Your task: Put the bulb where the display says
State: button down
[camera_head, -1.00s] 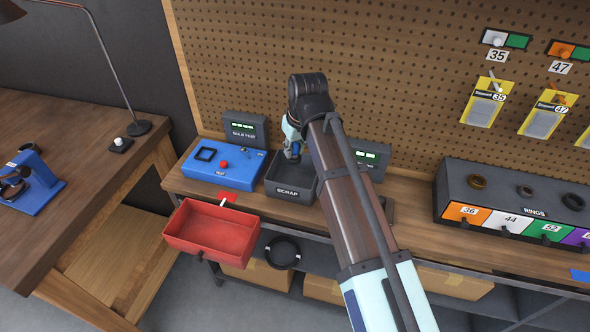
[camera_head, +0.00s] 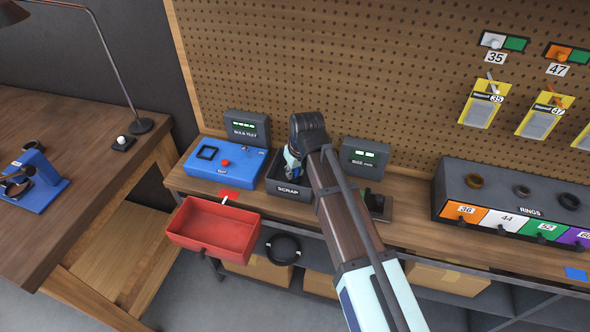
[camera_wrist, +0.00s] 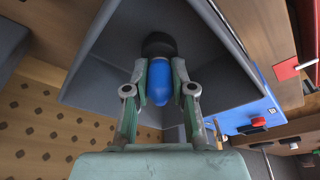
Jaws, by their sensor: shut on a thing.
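My gripper (camera_wrist: 159,78) is shut on the bulb (camera_wrist: 159,84), which looks blue with a dark end pointing away from me. The BULB TEST display (camera_head: 246,126) shows green marks too small to read. The blue tester (camera_head: 225,166) with a red button stands left of the bin.
A red open drawer-like tray (camera_head: 213,232) juts out in front of the bench. A SIZE mm display (camera_head: 366,157) and a dark pad (camera_head: 378,206) are right of my arm. The RINGS unit (camera_head: 510,205) stands at the right. A pegboard (camera_head: 300,60) closes off the back.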

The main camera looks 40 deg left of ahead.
jog(key=shift+f, duration=0.1)
jog(key=shift+f, duration=0.15)
jog(key=c, duration=1)
grip_release()
jog(key=b+v, duration=0.2)
jog(key=v, duration=1)
jog(key=shift+r, duration=0.25)
